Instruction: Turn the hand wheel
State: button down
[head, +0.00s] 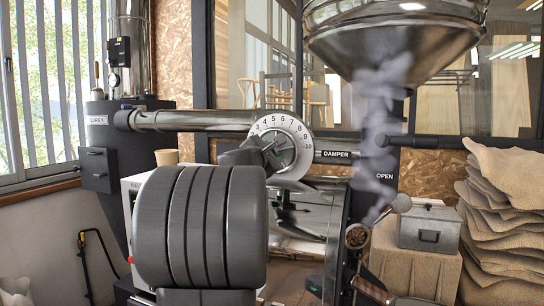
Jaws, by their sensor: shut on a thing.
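The hand wheel (299,134) is a pale round disc with numbers around its rim. It sits in the middle of the head view, in front of the horizontal steel pipe and left of the DAMPER label (337,154). My gripper (273,153) reaches the front of the wheel from the lower left and is shut on it near its centre. The gripper covers the lower left of the wheel, so the exact part held is hard to see. My dark arm hides much of the area below.
A steel hopper (392,40) hangs above right, with greyish smoke or haze below it. The steel pipe (190,120) runs left to a dark cyclone body (105,165). Stacked sacks (505,220) and a grey metal box (428,228) stand at right.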

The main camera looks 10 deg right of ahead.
jog(key=m+b, duration=0.4)
jog(key=b, duration=0.1)
jog(key=shift+f+m, duration=0.3)
jog(key=shift+m, duration=0.1)
jog(key=m+b, duration=0.9)
jog(key=m, duration=0.1)
jog(key=shift+r+m, duration=0.1)
jog(key=shift+m, duration=0.3)
jog(key=m+b, duration=0.3)
jog(key=m, duration=0.1)
jog(key=shift+r+m, duration=0.15)
jog(key=shift+m, duration=0.25)
jog(key=c, duration=0.9)
grip_release()
jog(key=shift+r, duration=0.1)
